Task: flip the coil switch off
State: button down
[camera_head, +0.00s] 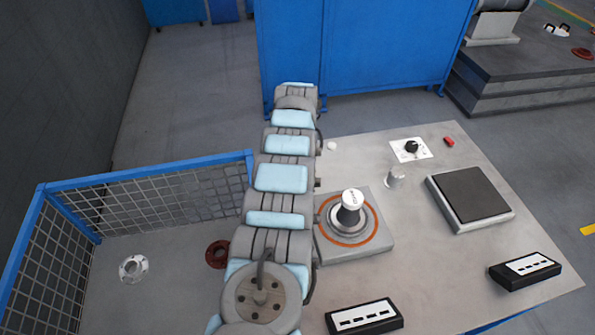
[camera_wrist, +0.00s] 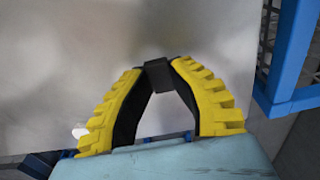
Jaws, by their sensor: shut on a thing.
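In the head view a black knob (camera_head: 411,146) stands on a white marked plate at the back of the table. It looks like the coil switch, but its setting is too small to read. My gripper (camera_wrist: 158,75) shows in the wrist view, with yellow ribbed fingers and black inner faces. Its fingertips meet around a small dark grey block (camera_wrist: 157,74), which I cannot identify. In the head view my arm runs up the middle and my gripper is not visible there. The knob does not show in the wrist view.
The grey table (camera_head: 480,265) carries a round-topped post (camera_head: 351,200) in an orange ring, a black-topped plate (camera_head: 468,194), a small metal cylinder (camera_head: 396,177), a red piece (camera_head: 449,141) and two black labelled boxes. A blue mesh fence (camera_head: 150,170) and blue cabinet (camera_head: 400,50) stand nearby.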

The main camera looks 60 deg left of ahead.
jog(key=shift+f+b, duration=0.2)
jog(key=shift+b, duration=0.5)
jog(key=shift+r, duration=0.3)
jog(key=c, duration=0.9)
grip_release()
jog(key=shift+d, duration=0.1)
jog(key=shift+r, duration=0.1)
notch_tip(320, 180, up, 12)
jog(key=shift+d+f, duration=0.1)
jog(key=shift+d, duration=0.05)
